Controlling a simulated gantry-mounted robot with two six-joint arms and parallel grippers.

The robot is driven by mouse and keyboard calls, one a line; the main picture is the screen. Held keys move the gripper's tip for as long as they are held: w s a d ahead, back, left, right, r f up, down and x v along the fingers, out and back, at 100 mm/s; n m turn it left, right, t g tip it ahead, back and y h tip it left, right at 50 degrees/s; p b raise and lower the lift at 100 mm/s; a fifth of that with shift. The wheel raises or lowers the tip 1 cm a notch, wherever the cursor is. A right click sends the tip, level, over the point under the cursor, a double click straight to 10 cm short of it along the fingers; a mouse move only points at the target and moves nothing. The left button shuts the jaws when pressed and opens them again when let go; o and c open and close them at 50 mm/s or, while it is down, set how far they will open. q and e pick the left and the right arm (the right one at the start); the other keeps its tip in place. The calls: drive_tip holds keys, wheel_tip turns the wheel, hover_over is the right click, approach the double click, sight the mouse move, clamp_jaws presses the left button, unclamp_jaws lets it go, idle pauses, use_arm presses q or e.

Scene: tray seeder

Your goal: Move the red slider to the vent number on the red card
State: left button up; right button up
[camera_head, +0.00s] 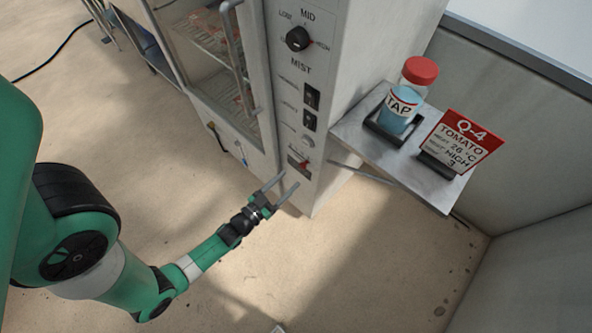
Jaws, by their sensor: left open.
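The red slider (301,164) is a small red piece low on the front panel of the cabinet (330,100). Its exact position on its scale is too small to read. The red card (462,140) stands in a dark holder on the side shelf and reads Q-4, TOMATO, 26 °C, HIGH, with a 3 at the bottom. My left gripper (287,183) is open and empty, its fingers pointing at the panel just below and left of the slider. It looks apart from the slider, though the depth is hard to judge. My right gripper is not in view.
A black knob (298,39) and two dark MIST switches (311,97) sit above the slider. A glazed door with a long handle (237,50) is to the left. The metal shelf (425,188) juts out at right, holding a red-capped TAP bottle (397,110). The floor below is clear.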

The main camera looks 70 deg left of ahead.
use_arm(q)
drive_tip(key=p+v, duration=0.1)
drive_tip(key=v, duration=0.4)
drive_tip(key=shift+s+d, duration=0.2)
drive_tip(key=shift+s, duration=0.15)
